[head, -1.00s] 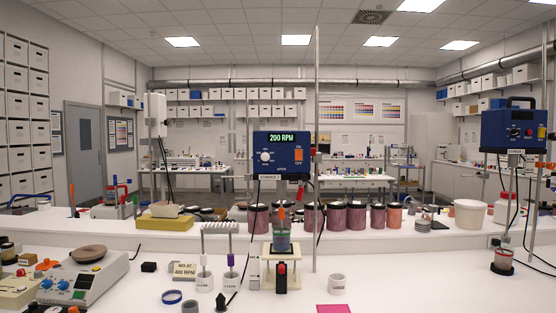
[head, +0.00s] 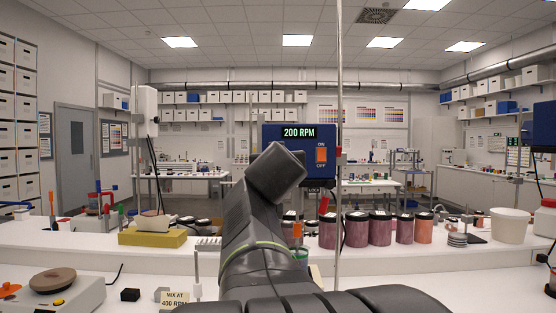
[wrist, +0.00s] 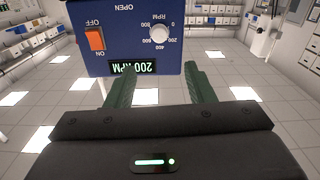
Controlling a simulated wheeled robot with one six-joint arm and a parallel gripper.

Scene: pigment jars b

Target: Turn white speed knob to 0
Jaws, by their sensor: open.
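The blue stirrer box (head: 328,160) stands at mid-height, with an orange ON/OFF switch (head: 321,154) and a display (head: 298,132) reading 200 RPM. My arm hides the white speed knob in the head view. In the wrist view, which is upside down, the white knob (wrist: 159,34) shows on the blue panel (wrist: 118,35), ringed by marks including 0, 200 and 400. Its pointer is too small to read. My gripper (wrist: 162,66) is open, its green fingers spread to either side of the knob's line and apart from it. Nothing is between them.
A thin metal pole (head: 339,220) stands beside the box. Several dark-lidded pigment jars (head: 356,230) line the raised shelf behind. A hotplate (head: 60,292) and a MIX AT 400 RPM sign (head: 174,299) are at lower left.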

